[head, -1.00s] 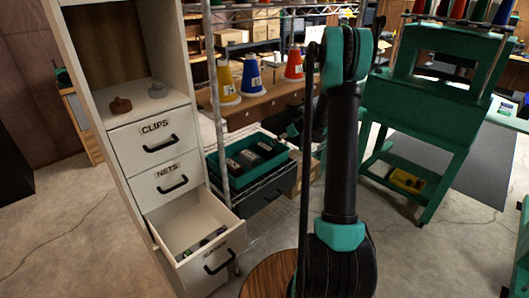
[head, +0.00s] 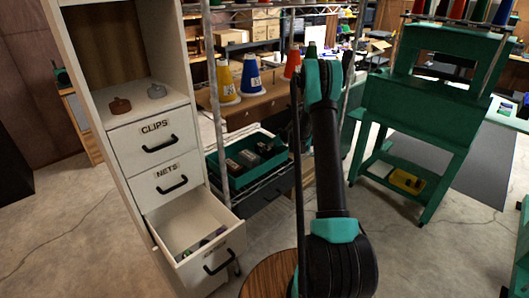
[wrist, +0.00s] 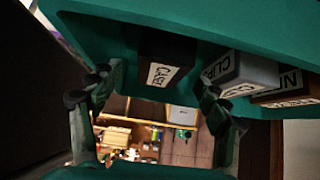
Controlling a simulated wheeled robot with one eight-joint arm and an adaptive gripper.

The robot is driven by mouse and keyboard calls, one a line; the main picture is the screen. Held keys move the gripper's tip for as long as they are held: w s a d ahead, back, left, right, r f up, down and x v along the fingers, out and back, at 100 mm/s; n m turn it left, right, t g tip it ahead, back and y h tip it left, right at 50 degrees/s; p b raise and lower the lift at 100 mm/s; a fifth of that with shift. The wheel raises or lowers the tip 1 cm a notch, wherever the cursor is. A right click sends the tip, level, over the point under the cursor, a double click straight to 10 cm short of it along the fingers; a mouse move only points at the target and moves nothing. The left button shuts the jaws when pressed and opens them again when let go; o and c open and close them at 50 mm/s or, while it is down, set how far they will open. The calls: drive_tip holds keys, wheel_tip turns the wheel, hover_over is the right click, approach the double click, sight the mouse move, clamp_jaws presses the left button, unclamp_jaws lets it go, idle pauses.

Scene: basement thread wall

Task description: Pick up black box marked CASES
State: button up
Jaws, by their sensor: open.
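The black box marked CASES (wrist: 166,62) sits in a teal tray (wrist: 225,22) in the wrist view, its white label facing the camera. It is likely the dark box (head: 268,149) at the right of the row in the head view's tray (head: 216,173), where its label is unreadable. My gripper (wrist: 158,97) is open in the wrist view, one finger on each side of the picture. The black box shows above and between the fingertips, apart from both. In the head view my arm hides the gripper.
A grey CLIPS box (wrist: 240,75) and a brown NETS box (wrist: 288,88) stand beside the black box. The tray is on a wire rack (head: 222,120). An open drawer (head: 190,228) of the white cabinet juts out at left. Thread cones (head: 252,77) stand behind.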

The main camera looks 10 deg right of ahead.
drive_tip(key=x, duration=0.5)
drive_tip(key=shift+a+r, duration=0.1)
drive_tip(key=shift+a, duration=0.1)
drive_tip(key=c, duration=1.3)
